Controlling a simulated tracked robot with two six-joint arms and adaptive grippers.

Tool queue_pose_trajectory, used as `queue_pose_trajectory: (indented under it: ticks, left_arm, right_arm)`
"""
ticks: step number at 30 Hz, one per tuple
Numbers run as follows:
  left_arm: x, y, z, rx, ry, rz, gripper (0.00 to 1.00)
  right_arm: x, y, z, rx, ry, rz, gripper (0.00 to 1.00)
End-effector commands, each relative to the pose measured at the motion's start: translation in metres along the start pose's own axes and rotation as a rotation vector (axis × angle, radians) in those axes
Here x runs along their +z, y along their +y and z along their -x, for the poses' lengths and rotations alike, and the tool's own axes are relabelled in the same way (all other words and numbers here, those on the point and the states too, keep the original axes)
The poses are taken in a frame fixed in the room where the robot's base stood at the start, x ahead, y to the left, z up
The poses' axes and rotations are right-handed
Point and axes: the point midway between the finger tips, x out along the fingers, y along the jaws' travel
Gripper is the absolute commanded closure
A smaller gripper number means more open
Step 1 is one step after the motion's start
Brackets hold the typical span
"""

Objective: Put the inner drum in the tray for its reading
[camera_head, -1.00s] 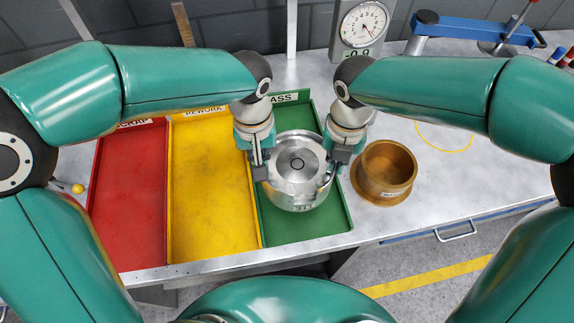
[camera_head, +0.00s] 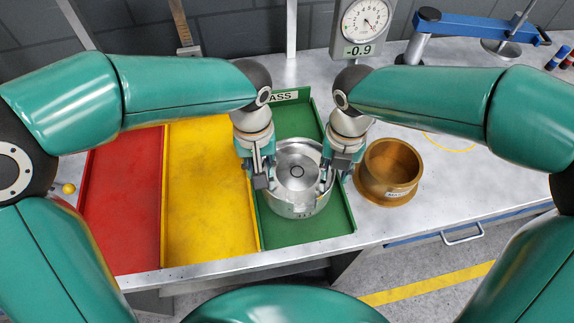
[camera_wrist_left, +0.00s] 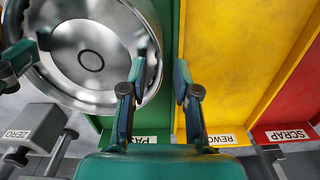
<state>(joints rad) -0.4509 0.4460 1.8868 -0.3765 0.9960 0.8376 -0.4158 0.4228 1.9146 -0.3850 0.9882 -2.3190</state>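The inner drum (camera_head: 297,172), a silver metal cup with a ring mark on its floor, stands upright in the green PASS tray (camera_head: 305,243). My left gripper (camera_head: 260,172) is open at the drum's left rim. In the left wrist view its fingers (camera_wrist_left: 160,90) are spread, one over the drum (camera_wrist_left: 85,60) side and one outside the rim. My right gripper (camera_head: 337,177) is open at the right rim, one finger inside and one outside. Whether the fingers touch the wall is hard to tell.
The yellow REWORK tray (camera_head: 208,200) and red SCRAP tray (camera_head: 120,210) lie to the left. A brown flanged drum (camera_head: 390,172) stands right of the green tray. A dial gauge (camera_head: 364,22) behind reads -0.9. The bench (camera_head: 480,180) at right is mostly clear.

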Motion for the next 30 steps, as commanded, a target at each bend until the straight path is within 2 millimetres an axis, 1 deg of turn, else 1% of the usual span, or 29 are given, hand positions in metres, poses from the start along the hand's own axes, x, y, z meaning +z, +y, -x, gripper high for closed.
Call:
queue_pose_trajectory:
  ticks: [8,11,14,17,24,27,30]
  left_arm:
    - [0.001,0.0,0.001,-0.001,-0.002,-0.001,0.69]
    - [0.0,0.0,0.006,-0.001,-0.001,0.0,0.69]
    - [0.0,0.0,0.018,0.001,0.002,0.001,0.69]
    - [0.0,0.0,0.035,0.002,0.002,-0.001,0.69]
    - [0.001,0.001,0.083,0.002,0.002,0.0,0.69]
    - [0.001,0.0,0.099,0.001,0.001,-0.001,0.69]
    - [0.001,0.0,0.111,0.0,0.0,-0.001,0.69]
  right_arm:
    - [0.001,0.0,0.0,0.001,-0.002,-0.001,0.69]
    - [0.001,0.0,0.0,0.001,-0.002,-0.001,0.69]
    - [0.001,0.0,0.0,0.001,-0.002,-0.001,0.69]
    - [0.001,0.0,0.001,0.001,-0.002,-0.001,0.69]
    - [0.001,0.0,0.0,0.001,-0.002,-0.001,0.69]
    - [0.001,0.0,0.0,0.001,-0.002,-0.001,0.69]
    - [0.001,0.0,0.0,0.001,-0.002,-0.001,0.69]
